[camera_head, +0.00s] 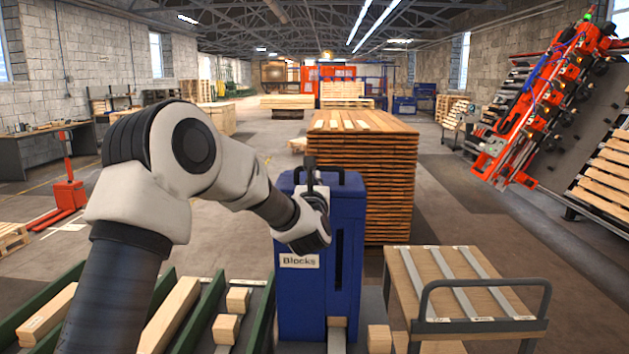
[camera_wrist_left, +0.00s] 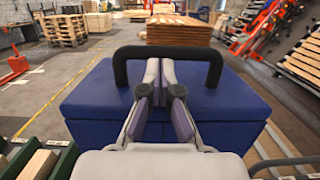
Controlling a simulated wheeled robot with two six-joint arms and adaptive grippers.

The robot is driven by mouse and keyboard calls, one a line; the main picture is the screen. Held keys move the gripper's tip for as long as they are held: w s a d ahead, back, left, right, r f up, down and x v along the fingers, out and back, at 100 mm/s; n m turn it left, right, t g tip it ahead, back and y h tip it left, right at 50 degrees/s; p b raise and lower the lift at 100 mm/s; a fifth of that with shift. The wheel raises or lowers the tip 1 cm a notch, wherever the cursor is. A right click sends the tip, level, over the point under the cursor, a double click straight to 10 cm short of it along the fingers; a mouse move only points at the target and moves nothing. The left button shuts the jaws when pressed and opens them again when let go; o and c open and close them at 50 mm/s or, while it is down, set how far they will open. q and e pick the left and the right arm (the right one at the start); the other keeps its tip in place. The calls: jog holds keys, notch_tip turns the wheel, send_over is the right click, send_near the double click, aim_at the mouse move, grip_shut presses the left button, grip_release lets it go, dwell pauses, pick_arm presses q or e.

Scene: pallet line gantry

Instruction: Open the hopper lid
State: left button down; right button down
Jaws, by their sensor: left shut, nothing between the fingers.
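The blue hopper (camera_head: 300,315), labelled "Blocks", stands at the middle front. Its blue lid (camera_head: 348,182) looks shut and also fills the middle of the left wrist view (camera_wrist_left: 240,100). A black arched handle (camera_wrist_left: 168,52) spans the lid; in the head view it is partly hidden by my left gripper. My left gripper (camera_head: 313,172) is over the hopper top at the handle. In the left wrist view its fingers (camera_wrist_left: 160,68) are together and empty, pointing through or just under the handle's bar; whether they touch it I cannot tell. My right gripper is not in view.
Green-railed lanes (camera_head: 193,318) with wooden blocks lie left of the hopper. A wooden-topped cart (camera_head: 450,270) with a dark rail stands to the right. A tall plank stack (camera_head: 385,185) stands behind. Red machinery (camera_head: 545,105) is at the far right.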

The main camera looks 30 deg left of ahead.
pick_arm(q)
jog(key=shift+a+r+g+h+p, duration=0.1)
jog(key=shift+r+g+h+p, duration=0.25)
jog(key=shift+r+p, duration=0.2)
